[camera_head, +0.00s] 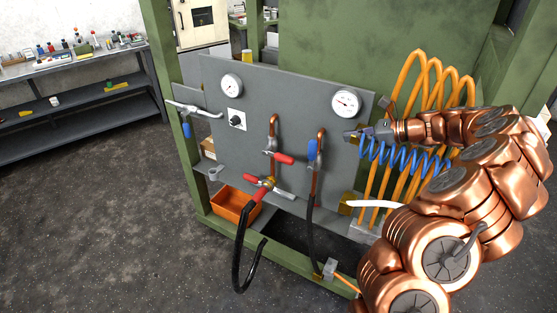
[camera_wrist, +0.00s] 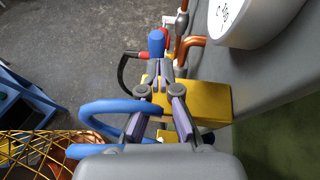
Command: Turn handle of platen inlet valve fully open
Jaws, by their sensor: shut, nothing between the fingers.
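On the grey panel (camera_head: 215,95), a blue valve handle (camera_head: 312,149) stands upright on the right copper pipe. A red valve handle (camera_head: 283,158) sits on the left copper pipe, and another red handle (camera_head: 252,180) is lower, near a pipe junction. I cannot tell from labels which is the platen inlet valve. My gripper (camera_head: 350,135) is shut and empty, to the right of the blue handle and apart from it in the head view. In the wrist view the blue handle (camera_wrist: 156,42) shows just beyond my closed fingertips (camera_wrist: 162,68); contact cannot be told.
Two round gauges (camera_head: 346,103) (camera_head: 232,85) are on the panel. A blue coiled hose (camera_head: 405,155) and orange hoses (camera_head: 430,75) are near my arm. A yellow block (camera_wrist: 215,103) is beside my fingers. Black hoses (camera_head: 240,240) hang below, beside an orange bin (camera_head: 228,204).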

